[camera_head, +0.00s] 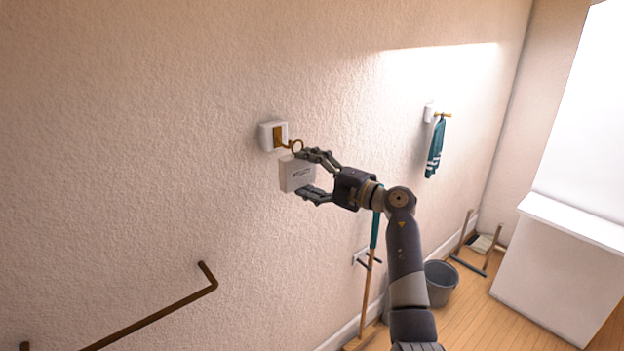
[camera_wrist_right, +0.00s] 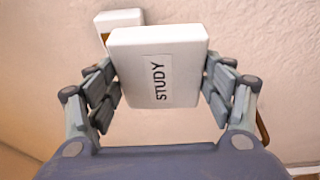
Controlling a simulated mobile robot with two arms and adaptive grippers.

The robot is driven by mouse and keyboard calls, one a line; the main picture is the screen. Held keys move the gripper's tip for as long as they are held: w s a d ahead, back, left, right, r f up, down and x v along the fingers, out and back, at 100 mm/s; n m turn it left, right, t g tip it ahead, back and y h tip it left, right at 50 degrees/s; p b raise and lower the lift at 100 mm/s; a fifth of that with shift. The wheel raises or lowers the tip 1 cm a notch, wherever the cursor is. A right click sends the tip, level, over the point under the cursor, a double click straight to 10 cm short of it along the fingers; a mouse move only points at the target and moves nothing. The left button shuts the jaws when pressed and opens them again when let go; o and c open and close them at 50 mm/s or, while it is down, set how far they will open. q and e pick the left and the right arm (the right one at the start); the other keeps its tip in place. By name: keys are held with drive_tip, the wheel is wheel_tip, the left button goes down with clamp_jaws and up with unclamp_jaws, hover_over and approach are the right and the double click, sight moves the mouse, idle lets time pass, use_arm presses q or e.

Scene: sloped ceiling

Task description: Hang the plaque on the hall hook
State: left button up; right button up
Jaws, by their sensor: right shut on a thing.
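The plaque (camera_head: 297,174) is a small white block with a gold ring (camera_head: 297,146) at its top; its label reads STUDY in the right wrist view (camera_wrist_right: 182,75). My right gripper (camera_head: 314,174) is shut on the plaque, fingers at its top and bottom edges in the head view. The brass hook (camera_head: 286,144) sticks out of a white wall mount (camera_head: 267,136), just left of and above the plaque. The ring is at the hook's tip; I cannot tell whether the hook passes through it. The mount shows partly behind the plaque in the wrist view (camera_wrist_right: 122,17). My left gripper is out of view.
A second wall hook (camera_head: 443,115) holds a teal striped cloth (camera_head: 435,148). A brown rail (camera_head: 150,321) runs along the wall at lower left. A broom handle (camera_head: 368,290), a grey bucket (camera_head: 440,284) and a white cabinet (camera_head: 560,275) stand lower right. The wall around the hook is clear.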

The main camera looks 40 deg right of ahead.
drive_tip(key=shift+w+a+b, duration=0.1)
drive_tip(key=shift+w+b, duration=0.6)
drive_tip(key=shift+w, duration=0.6)
drive_tip(key=shift+w+f+b, duration=0.2)
drive_tip(key=shift+w+b, duration=0.45)
drive_tip(key=shift+b, duration=0.05)
drive_tip(key=shift+w+a+f, duration=0.1)
drive_tip(key=shift+w+f, duration=0.2)
drive_tip(key=shift+f, duration=0.25)
drive_tip(key=shift+w+f, duration=0.25)
drive_tip(key=shift+w, duration=0.1)
